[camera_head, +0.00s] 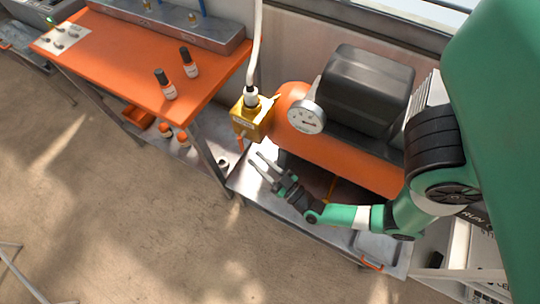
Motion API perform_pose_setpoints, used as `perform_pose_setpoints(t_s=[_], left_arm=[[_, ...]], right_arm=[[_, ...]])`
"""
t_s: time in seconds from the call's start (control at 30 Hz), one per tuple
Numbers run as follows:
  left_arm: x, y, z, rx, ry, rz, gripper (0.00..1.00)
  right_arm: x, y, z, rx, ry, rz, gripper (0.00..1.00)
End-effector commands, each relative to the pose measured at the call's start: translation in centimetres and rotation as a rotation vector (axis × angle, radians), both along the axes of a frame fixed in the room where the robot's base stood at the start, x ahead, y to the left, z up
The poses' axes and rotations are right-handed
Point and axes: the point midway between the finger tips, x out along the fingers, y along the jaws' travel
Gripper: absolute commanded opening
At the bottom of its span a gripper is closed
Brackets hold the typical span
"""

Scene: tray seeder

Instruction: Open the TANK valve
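The orange compressor tank (345,153) lies on a low metal shelf at the right of centre, with a round gauge (306,117) at its left end. A yellow-gold valve block (251,120) with lettering too small to read sits at the tank's left end, with a white hose (256,45) rising from its top. A small orange piece (240,143) hangs just below the block. My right gripper (266,167) is below and slightly right of the valve block, apart from it. Its two fingers are spread with nothing between them. My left gripper is not in view.
An orange-topped bench (125,50) with two dark-capped bottles (165,84) stands at the left. The low metal shelf (240,183) lies under the tank. A dark motor housing (365,90) sits above the tank. The floor (110,210) in front is mostly clear.

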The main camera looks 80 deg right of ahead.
Motion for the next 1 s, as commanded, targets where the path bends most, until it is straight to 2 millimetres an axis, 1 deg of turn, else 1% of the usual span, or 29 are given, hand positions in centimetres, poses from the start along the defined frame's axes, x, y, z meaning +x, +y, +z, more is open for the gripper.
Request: perform_pose_setpoints(t_s=[0.03,0.17,0.3,0.43,0.67,1.0], left_arm=[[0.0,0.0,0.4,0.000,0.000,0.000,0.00],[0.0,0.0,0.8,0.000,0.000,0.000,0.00],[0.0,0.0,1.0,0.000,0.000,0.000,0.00],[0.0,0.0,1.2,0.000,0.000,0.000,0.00],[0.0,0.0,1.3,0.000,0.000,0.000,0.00],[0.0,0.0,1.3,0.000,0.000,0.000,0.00]], right_arm=[[-0.8,0.8,-0.1,0.002,0.002,0.011,0.31],[-2.6,1.9,-0.7,0.000,0.005,0.009,0.31],[-3.4,2.8,-0.9,0.005,-0.010,0.015,0.31],[-4.2,3.1,-1.1,0.006,-0.009,0.011,0.31],[-4.9,3.2,-1.4,-0.001,-0.001,0.000,0.31],[-4.9,3.2,-1.4,0.000,0.000,-0.002,0.31]])
